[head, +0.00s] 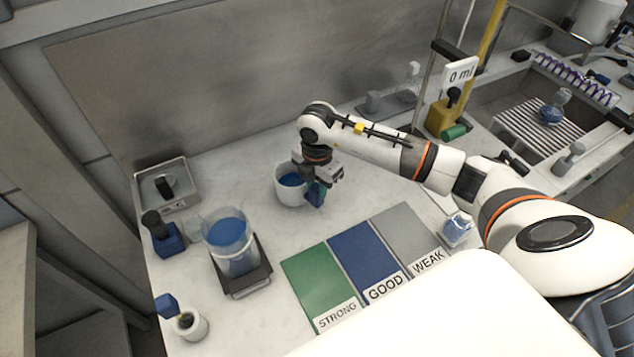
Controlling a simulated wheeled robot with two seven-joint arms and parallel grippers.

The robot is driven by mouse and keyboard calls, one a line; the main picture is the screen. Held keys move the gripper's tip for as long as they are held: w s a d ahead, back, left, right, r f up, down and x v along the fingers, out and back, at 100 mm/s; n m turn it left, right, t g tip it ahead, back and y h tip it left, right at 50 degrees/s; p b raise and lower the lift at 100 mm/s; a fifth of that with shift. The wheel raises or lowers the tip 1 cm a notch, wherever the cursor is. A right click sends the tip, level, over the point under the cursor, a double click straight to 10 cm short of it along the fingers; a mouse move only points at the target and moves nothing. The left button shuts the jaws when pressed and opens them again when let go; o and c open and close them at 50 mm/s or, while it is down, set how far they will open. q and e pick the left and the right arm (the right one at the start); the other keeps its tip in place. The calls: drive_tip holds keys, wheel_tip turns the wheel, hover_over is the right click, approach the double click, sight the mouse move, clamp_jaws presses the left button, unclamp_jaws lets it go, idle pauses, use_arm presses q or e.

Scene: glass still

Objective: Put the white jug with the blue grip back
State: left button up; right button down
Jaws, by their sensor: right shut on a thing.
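The white jug (289,196) stands upright on or just above the light worktop, left of the middle; I cannot tell whether it touches. Blue shows inside it. Its blue grip (315,195) is on its right side. My right gripper (318,182) reaches in from the right and is shut on the blue grip, with its fingers pointing down. The gripper partly hides the grip and the jug's right side. My left gripper is not in view.
A glass beaker of blue liquid (229,240) stands on a dark plate to the left front. A green, blue and grey mat (362,262) lies in front. A small white pot (190,324), a blue-based item (166,238) and a metal tray (167,180) line the left. Worktop behind the jug is clear.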

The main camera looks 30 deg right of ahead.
drive_tip(key=shift+f+b, duration=0.4)
drive_tip(key=shift+f, duration=0.1)
idle(0.6)
drive_tip(key=c, duration=1.4)
unclamp_jaws()
drive_tip(key=shift+o, duration=0.2)
drive_tip(key=shift+s, duration=0.25)
drive_tip(key=shift+r, duration=0.2)
drive_tip(key=shift+w+a+r+p, duration=0.1)
drive_tip(key=shift+w+r+p, duration=0.15)
drive_tip(key=shift+r+p, duration=0.65)
drive_tip(key=shift+w+r+p, duration=0.2)
drive_tip(key=shift+r+p, duration=0.4)
drive_tip(key=shift+r, duration=0.65)
drive_tip(key=shift+w+a+r+p, duration=0.1)
drive_tip(key=shift+w+r+p, duration=0.15)
drive_tip(key=shift+r+p, duration=0.65)
drive_tip(key=shift+r, duration=0.2)
drive_tip(key=o, duration=0.5)
